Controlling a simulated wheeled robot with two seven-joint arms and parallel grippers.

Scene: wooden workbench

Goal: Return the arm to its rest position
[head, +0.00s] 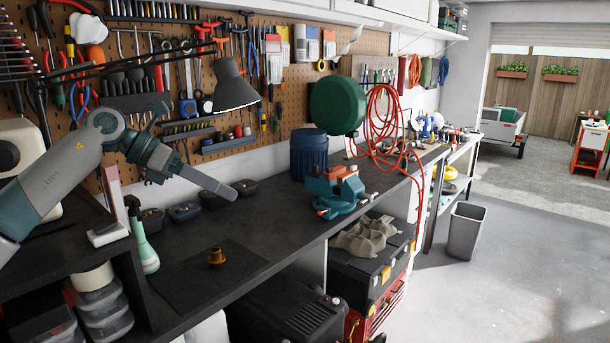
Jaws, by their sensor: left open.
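My left arm comes in from the left, grey and teal, raised over the back left part of the workbench (275,240). My left gripper (205,172) is open and empty. One long grey finger shows clearly, pointing right and slightly down; the other is hard to make out against the tool wall. The gripper hangs above the bench, in front of the pegboard, with nothing between its fingers. A small brass-coloured part (215,258) stands on a dark mat (180,285), below the gripper and apart from it. My right gripper is not in view.
A green and white spray bottle (146,252) stands below the arm. A black desk lamp (234,88) hangs close above and right of the gripper. A teal vise (335,190) and a blue container (309,155) stand further right. The bench between mat and vise is clear.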

